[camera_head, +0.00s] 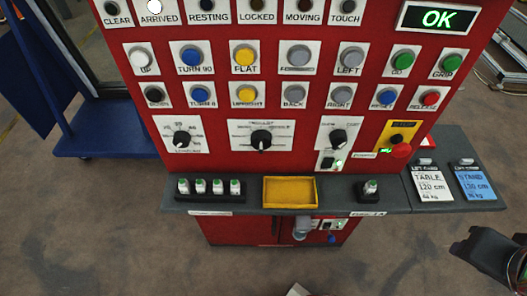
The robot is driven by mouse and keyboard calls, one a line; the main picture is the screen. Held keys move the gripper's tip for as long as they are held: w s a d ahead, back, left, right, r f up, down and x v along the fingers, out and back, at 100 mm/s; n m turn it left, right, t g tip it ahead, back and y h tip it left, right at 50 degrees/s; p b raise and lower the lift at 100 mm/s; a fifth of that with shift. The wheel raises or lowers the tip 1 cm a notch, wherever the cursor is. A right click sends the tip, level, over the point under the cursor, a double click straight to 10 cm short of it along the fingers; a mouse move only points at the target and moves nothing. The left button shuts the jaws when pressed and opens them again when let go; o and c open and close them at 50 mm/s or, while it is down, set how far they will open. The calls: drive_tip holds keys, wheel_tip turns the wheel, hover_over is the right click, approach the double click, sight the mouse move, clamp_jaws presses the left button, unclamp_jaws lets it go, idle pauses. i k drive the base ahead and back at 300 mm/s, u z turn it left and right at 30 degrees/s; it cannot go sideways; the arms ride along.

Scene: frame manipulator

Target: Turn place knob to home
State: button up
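Three black rotary knobs sit in a row on white plates on the red control panel. The middle knob (262,139) has a wide plate with several small labels around it. The left knob (182,139) has a dial scale, and the right knob (338,138) has a smaller plate. The lettering is too small to tell which is the place knob or which mark is home. A dark end part of my arm, seemingly my gripper (487,252), shows at the lower right edge, well apart from the knobs.
A grey ledge (338,200) below holds a yellow tray (289,205) and small green-topped pieces. A blue cart (85,135) stands at left.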

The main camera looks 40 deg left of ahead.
sight(261, 140)
drive_tip(key=u, duration=0.05)
drive_tip(key=k, duration=1.6)
drive_tip(key=u, duration=1.75)
drive_tip(key=i, duration=1.05)
drive_tip(key=u, duration=0.05)
